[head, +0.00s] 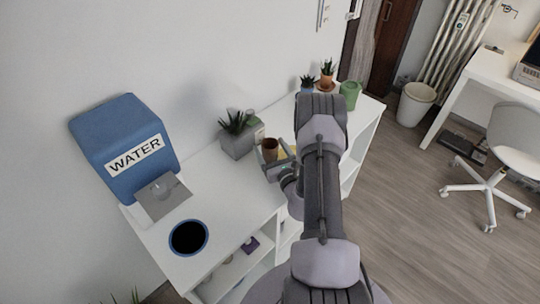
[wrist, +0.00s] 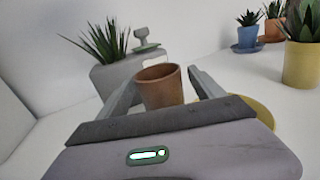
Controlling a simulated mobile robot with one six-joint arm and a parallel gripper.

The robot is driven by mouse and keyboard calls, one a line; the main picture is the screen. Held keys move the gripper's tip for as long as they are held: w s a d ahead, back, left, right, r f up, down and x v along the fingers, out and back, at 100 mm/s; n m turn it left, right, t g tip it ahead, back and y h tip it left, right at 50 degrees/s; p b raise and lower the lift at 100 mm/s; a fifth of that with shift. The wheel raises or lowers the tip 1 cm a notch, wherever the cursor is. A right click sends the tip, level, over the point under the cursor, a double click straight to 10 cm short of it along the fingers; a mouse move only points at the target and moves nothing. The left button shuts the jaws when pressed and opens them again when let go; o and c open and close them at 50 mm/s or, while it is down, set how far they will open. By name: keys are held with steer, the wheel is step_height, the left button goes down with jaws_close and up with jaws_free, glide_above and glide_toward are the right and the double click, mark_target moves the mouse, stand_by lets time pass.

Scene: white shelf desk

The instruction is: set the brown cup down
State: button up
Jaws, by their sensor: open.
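The brown cup (head: 270,148) is upright on the white shelf desk (head: 225,190), in front of a grey planter. In the wrist view the brown cup (wrist: 160,87) is between the two fingers of my gripper (wrist: 162,88). The fingers are open, with a gap visible on the cup's right side; on its left side the finger is close and I cannot tell whether it touches. In the head view my gripper (head: 272,158) is around the cup. The cup's base is hidden by my gripper's body in the wrist view.
A grey planter (head: 238,144) with a spiky plant stands right behind the cup. A yellow plate (wrist: 258,108) lies to its right. Small potted plants (head: 327,75) and a green pot (head: 350,94) stand farther along. A blue water dispenser (head: 125,140) stands left, with free desk between.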

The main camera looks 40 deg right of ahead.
mark_target(267, 142)
steer(key=x, duration=0.3)
steer(key=shift+w+d, duration=0.1)
steer(key=shift+w, duration=0.05)
jaws_close()
steer(key=shift+r, duration=0.25)
step_height(267, 142, up, 4)
steer(key=shift+f+p, duration=0.15)
steer(key=shift+p, duration=0.85)
steer(key=s+d+p, duration=0.2)
steer(key=s+d, duration=0.1)
steer(key=s, duration=1.3)
steer(key=shift+r, duration=0.35)
